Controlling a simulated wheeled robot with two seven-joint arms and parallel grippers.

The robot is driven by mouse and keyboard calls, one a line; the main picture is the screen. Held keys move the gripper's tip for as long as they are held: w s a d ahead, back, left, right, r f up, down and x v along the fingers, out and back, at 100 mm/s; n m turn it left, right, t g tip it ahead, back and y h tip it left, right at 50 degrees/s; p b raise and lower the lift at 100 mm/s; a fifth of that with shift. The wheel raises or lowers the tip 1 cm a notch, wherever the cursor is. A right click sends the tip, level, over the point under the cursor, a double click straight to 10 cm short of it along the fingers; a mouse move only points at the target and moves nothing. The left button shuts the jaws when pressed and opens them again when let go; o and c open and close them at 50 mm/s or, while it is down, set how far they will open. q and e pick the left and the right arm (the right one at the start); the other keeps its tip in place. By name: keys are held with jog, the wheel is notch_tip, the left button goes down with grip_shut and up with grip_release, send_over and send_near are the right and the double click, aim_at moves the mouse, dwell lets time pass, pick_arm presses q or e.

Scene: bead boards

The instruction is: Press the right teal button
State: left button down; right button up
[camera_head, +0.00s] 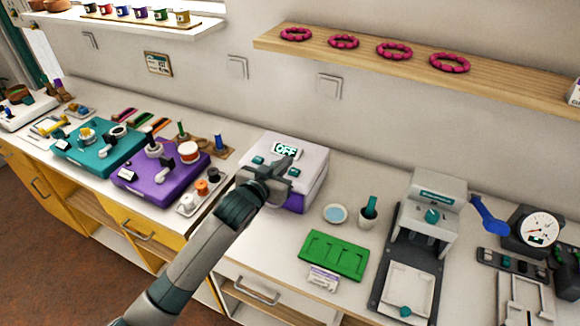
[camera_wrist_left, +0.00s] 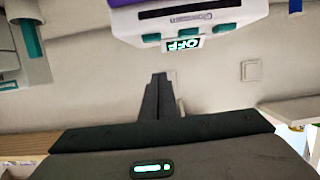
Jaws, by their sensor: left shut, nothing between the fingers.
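The white box (camera_head: 313,160) with a purple base stands on the counter against the wall. Its sloped top bears a lit display reading OFF (camera_head: 286,150), with a teal button (camera_head: 258,160) to the left and the right teal button (camera_head: 293,172) to the right. My left gripper (camera_head: 287,160) is shut and empty, over the box's top between the display and the right button; contact cannot be told. In the left wrist view the shut fingers (camera_wrist_left: 159,82) point toward the box (camera_wrist_left: 240,12), its OFF display (camera_wrist_left: 184,44) and several teal parts. My right gripper is not in view.
Left of the box are a purple device (camera_head: 150,185) and a teal device (camera_head: 85,155). A wooden shelf (camera_head: 500,82) with pink rings hangs above.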

aim_at(290, 177)
pick_arm(q)
jog(key=p+x, duration=0.1)
jog(key=x, duration=0.2)
jog(key=shift+w+d, duration=0.15)
jog(key=shift+w, duration=0.2)
notch_tip(290, 177, down, 3)
jog(key=shift+s+r+p, duration=0.1)
jog(key=shift+r+p, duration=0.15)
jog(key=shift+p, duration=0.1)
jog(key=shift+f, duration=0.8)
